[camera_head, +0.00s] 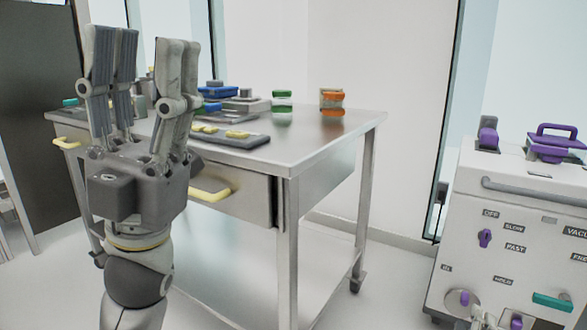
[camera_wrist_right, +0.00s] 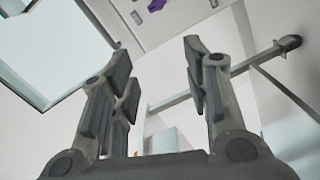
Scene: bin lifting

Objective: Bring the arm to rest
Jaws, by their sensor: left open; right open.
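My left gripper (camera_head: 140,95) stands upright in the head view, fingers pointing up and spread apart, with nothing between them. It is in front of the steel table (camera_head: 325,148) and hides part of its left side. My right gripper (camera_wrist_right: 160,85) shows in the right wrist view, its fingers spread wide and nothing between them.
The table bears a grey tray with yellow pieces (camera_head: 230,136), a green-lidded jar (camera_head: 282,106) and an orange-lidded jar (camera_head: 332,101). A drawer with a yellow handle (camera_head: 209,194) faces me. A white machine (camera_head: 520,210) with purple knobs stands at the right. Floor between is clear.

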